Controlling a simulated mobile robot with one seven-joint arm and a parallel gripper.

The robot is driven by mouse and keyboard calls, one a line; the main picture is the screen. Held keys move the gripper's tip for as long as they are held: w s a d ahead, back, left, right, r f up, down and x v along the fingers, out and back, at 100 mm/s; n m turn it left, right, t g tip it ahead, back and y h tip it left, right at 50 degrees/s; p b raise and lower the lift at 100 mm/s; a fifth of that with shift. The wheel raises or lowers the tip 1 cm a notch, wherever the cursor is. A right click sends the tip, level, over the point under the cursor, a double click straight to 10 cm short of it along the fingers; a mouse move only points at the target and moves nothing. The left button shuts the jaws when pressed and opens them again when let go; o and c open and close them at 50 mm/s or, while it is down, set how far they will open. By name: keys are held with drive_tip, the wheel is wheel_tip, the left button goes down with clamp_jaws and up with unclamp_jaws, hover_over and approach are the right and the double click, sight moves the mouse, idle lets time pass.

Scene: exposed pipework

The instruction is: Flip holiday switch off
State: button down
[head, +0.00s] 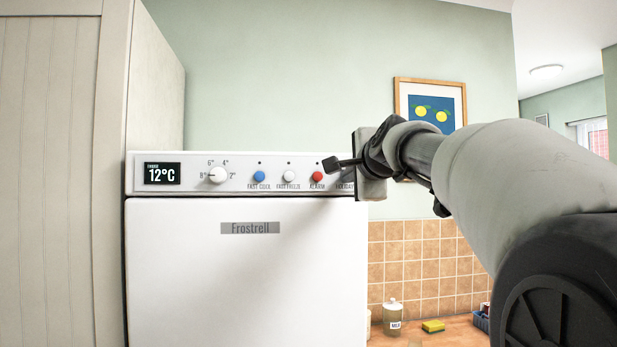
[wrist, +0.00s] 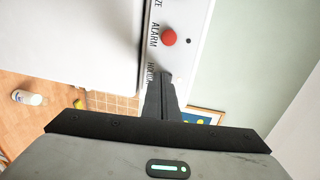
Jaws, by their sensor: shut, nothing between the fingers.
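The white fridge (head: 247,270) has a control panel (head: 200,188) along its top front. The HOLIDAY label (head: 345,187) is at the panel's right end, and it is partly covered in the wrist view (wrist: 151,72). The holiday switch itself is hidden behind my gripper in both views, so its position cannot be told. My gripper (head: 328,164) is shut and empty, with its fingertips in front of the panel between ALARM and HOLIDAY. In the wrist view the fingertips (wrist: 164,76) lie over the HOLIDAY area. I cannot tell whether they touch anything.
Left of HOLIDAY are the red ALARM button (head: 317,177), white FAST FREEZE button (head: 289,177), blue FAST COOL button (head: 259,177), a dial (head: 217,175) and a 12°C display (head: 162,173). A tall cabinet (head: 60,170) stands left. A counter with a bottle (head: 393,315) is lower right.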

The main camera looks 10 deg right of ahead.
drive_tip(key=b, duration=0.2)
drive_tip(key=f+t+b, duration=0.1)
drive_tip(key=b, duration=0.1)
drive_tip(key=shift+w+f+b, duration=0.2)
drive_tip(key=shift+f+b, duration=0.05)
drive_tip(key=shift+b, duration=0.15)
drive_tip(key=t+b, duration=0.1)
drive_tip(key=b, duration=0.3)
drive_tip(key=shift+r+b, duration=0.15)
drive_tip(key=shift+b, duration=0.2)
drive_tip(key=shift+w+r+t, duration=0.1)
drive_tip(key=shift+t, duration=0.2)
drive_tip(key=shift+r, duration=0.1)
